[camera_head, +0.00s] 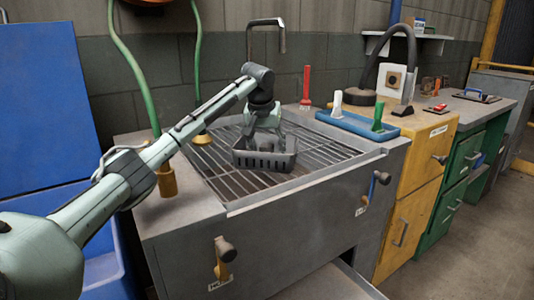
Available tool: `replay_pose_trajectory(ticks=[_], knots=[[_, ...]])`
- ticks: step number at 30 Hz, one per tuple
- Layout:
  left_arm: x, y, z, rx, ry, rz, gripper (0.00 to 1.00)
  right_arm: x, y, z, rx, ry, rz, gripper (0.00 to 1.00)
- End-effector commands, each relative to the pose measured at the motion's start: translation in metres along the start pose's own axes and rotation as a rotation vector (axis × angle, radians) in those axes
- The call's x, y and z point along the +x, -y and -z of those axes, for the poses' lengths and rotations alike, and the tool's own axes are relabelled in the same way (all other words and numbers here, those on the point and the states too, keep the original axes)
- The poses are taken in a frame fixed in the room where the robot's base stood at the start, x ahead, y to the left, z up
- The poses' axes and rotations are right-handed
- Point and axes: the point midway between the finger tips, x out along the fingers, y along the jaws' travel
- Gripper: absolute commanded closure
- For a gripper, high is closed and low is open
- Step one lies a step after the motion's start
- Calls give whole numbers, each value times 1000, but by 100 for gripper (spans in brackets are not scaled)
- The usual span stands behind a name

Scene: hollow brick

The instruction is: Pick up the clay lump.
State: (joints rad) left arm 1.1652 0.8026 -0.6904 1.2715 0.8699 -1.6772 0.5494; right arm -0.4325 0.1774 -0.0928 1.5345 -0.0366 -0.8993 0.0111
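My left arm comes in from the left, and its gripper (265,143) points down at a dark slotted basket (265,161) on the metal grate. The fingertips are at or just inside the basket's rim, partly hidden by its front wall. I cannot tell whether they are open or shut, or whether anything is between them. I cannot make out a clay lump; the inside of the basket is mostly hidden. My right gripper is not in view.
The grate (215,168) around the basket is mostly clear. A blue tray (357,123) with a white and a green-handled tool lies to its right, and a red brush (306,90) stands behind. Green hoses (134,65) hang at the back left. A yellow cabinet (412,200) stands right.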

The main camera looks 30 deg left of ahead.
Motion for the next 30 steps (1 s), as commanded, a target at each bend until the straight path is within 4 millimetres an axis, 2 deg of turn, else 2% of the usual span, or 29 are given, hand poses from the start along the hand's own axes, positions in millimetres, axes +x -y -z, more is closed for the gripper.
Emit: replay_pose_trajectory(ticks=[4, 15, 18, 26, 30], knots=[[0, 0, 0, 1, 0, 0, 43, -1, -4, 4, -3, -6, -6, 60], [0, 0, 0, 1, 0, 0, 89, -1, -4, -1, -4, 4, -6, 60], [-1, 0, 0, 1, -1, 0, 98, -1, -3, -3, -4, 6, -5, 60], [-3, 0, 1, 1, -1, -1, 98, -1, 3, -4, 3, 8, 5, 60], [-11, 0, 5, 0, -1, 0, 98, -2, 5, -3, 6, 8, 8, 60]])
